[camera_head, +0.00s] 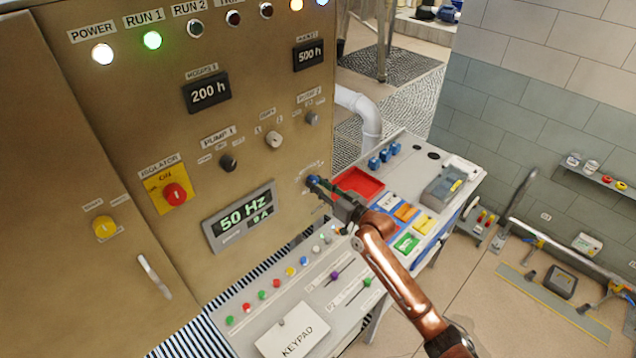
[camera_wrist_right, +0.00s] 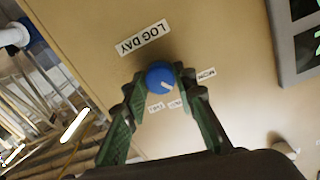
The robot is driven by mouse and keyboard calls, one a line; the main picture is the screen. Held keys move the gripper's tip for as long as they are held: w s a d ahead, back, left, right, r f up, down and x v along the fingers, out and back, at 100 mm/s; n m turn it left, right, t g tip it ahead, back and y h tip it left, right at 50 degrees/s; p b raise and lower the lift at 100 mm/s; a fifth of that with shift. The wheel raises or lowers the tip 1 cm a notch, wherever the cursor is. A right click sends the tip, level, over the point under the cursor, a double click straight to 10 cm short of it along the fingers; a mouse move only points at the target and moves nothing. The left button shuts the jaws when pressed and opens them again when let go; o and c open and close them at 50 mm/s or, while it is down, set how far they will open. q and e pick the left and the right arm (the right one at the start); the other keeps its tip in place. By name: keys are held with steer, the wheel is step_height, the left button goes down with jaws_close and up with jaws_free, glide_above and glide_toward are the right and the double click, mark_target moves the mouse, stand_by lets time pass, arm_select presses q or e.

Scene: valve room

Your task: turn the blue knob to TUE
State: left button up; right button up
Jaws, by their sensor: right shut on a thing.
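The blue knob (camera_wrist_right: 159,73) sits on the tan panel face beside a "LOG DAY" label (camera_wrist_right: 143,38), which appears upside down in the right wrist view. My right gripper (camera_wrist_right: 159,78) is shut on the knob, one green finger on each side. A white pointer mark on the knob points to the lower right in that view. A "MON" label (camera_wrist_right: 206,75) is right of the right finger; smaller labels below the knob are too blurred to read surely. In the head view the knob (camera_head: 313,181) is partly hidden by my right gripper (camera_head: 321,187). My left gripper is not in view.
The panel carries a red isolator switch (camera_head: 175,194), a dark Pump 1 knob (camera_head: 228,162) and a 50 Hz display (camera_head: 240,216). A red tray (camera_head: 358,184) lies right of the gripper.

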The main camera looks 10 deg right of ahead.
steer(key=shift+m, duration=0.3)
steer(key=o, duration=1.2)
steer(key=shift+c, duration=0.2)
steer(key=v, duration=1.2)
steer(key=shift+f, duration=0.15)
